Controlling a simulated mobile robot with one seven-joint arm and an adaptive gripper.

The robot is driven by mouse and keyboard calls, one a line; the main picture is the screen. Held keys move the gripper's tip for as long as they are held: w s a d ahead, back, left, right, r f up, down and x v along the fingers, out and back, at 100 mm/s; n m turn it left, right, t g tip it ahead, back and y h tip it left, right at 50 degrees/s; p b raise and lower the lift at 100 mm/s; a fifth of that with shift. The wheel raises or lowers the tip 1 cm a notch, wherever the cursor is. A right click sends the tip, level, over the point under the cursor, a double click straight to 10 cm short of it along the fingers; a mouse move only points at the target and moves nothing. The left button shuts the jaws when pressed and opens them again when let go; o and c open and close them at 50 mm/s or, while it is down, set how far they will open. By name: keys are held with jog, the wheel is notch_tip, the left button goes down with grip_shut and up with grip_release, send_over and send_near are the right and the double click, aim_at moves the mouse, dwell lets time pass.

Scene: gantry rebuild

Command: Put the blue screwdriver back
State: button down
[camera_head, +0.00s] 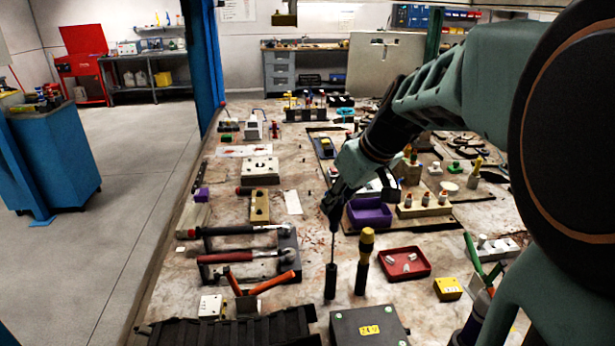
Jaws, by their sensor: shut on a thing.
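My gripper (335,208) is shut on the blue screwdriver (333,247), above the front part of the bench. The screwdriver points straight down. Its thin shaft shows below the jaws, while its handle is mostly hidden by the fingers. A dark upright tube holder (330,283) stands directly below, and the shaft's lower end meets its top in the picture. I cannot tell whether the tip is inside it or just above or behind it. To the right, a yellow-handled screwdriver (367,240) stands upright in a second dark holder (361,280).
A red tray (427,272) with small white pieces and a yellow box (448,289) lie to the right. Hammers (240,256) on a rack and orange-handled pliers (272,283) are left. A dark box (345,325) is in front. A purple bin (354,218) stands behind the gripper.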

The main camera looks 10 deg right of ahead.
aim_at(335, 231)
jog(key=shift+f+b, duration=4.25)
jog(key=shift+f, duration=0.3)
jog(key=shift+f+b, duration=0.95)
jog(key=shift+f, duration=0.05)
jog(key=c, duration=1.6)
grip_release()
notch_tip(335, 231, up, 10)
jog(key=shift+r, duration=0.1)
